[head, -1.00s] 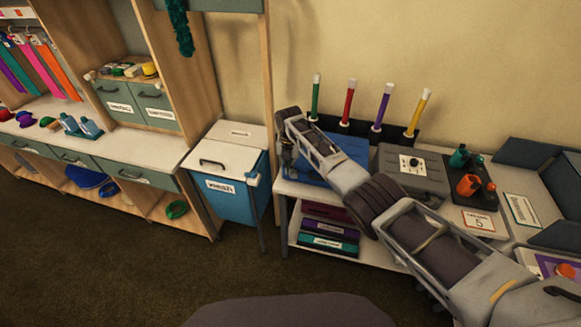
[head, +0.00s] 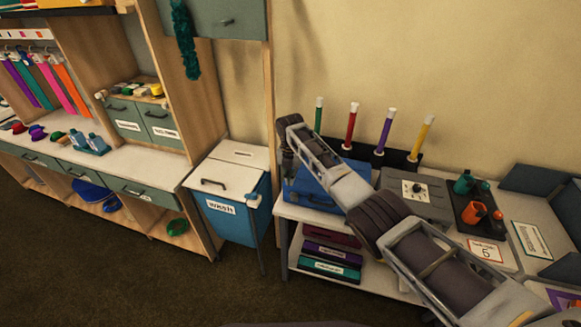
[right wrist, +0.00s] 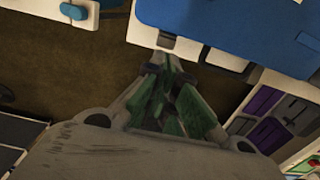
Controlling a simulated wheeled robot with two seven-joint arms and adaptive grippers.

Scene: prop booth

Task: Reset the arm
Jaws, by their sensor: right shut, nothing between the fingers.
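My right arm reaches in from the lower right of the head view over a white side table (head: 385,277). Its right gripper (head: 287,160) hangs at the table's left end, beside a blue case (head: 312,193) and partly hidden by my arm. In the right wrist view my right gripper (right wrist: 165,68) is shut, with its greenish fingers together and nothing between them. The fingertips point toward the table's edge, with dark floor below. My left gripper is in neither view.
A blue bin (head: 232,212) with a white lid stands left of the table. Coloured tubes (head: 386,130) stand at the back, with a grey control box (head: 415,193) and a black tray (head: 477,207) to the right. Shelving (head: 105,165) fills the left. Floor in front is clear.

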